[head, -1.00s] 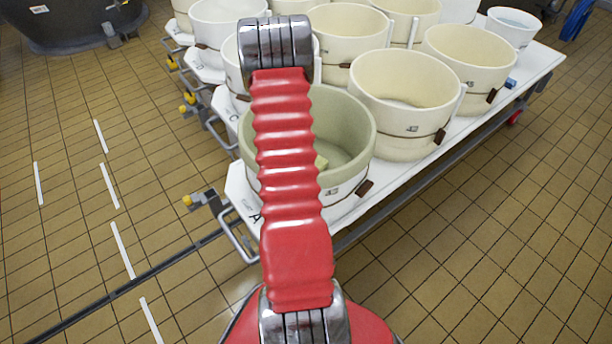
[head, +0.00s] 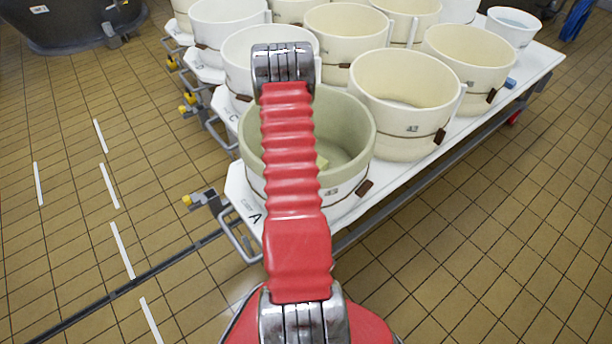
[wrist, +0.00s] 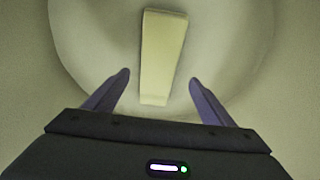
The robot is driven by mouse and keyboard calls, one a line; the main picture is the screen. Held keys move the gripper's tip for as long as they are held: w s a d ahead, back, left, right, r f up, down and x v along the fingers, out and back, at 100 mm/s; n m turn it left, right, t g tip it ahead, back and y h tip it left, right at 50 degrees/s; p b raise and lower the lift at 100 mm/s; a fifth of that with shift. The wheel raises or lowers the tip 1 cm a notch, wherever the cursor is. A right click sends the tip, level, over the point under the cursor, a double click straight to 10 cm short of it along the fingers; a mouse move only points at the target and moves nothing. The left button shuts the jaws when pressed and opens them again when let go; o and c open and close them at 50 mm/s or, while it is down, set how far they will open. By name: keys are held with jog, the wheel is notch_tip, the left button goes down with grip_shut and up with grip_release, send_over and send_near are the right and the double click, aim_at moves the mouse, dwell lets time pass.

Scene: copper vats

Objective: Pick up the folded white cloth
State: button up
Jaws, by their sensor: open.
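The folded white cloth (wrist: 162,55) shows in the wrist view as a pale, cream-looking long block on the floor of a round tub. A small yellowish corner of it (head: 321,163) shows in the head view beside my arm, inside the greenish tub (head: 345,112) at the front of the table. My gripper (wrist: 160,82) is open, its two fingers apart on either side of the cloth's near end in the picture. Nothing is between the fingertips that I can tell is gripped. My arm hides the gripper and most of the cloth in the head view.
Several cream tubs (head: 404,82) crowd the white table (head: 372,205) behind and right of the greenish tub. The tub wall surrounds my gripper. Metal rails and yellow-tipped clamps (head: 188,200) jut from the table's left side. The tiled floor (head: 480,240) is clear at right.

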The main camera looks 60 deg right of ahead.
jog(key=shift+f, duration=0.1)
jog(key=shift+x, duration=2.5)
jog(key=shift+s, duration=0.15)
jog(key=shift+c, duration=0.4)
jog(key=c, duration=1.2)
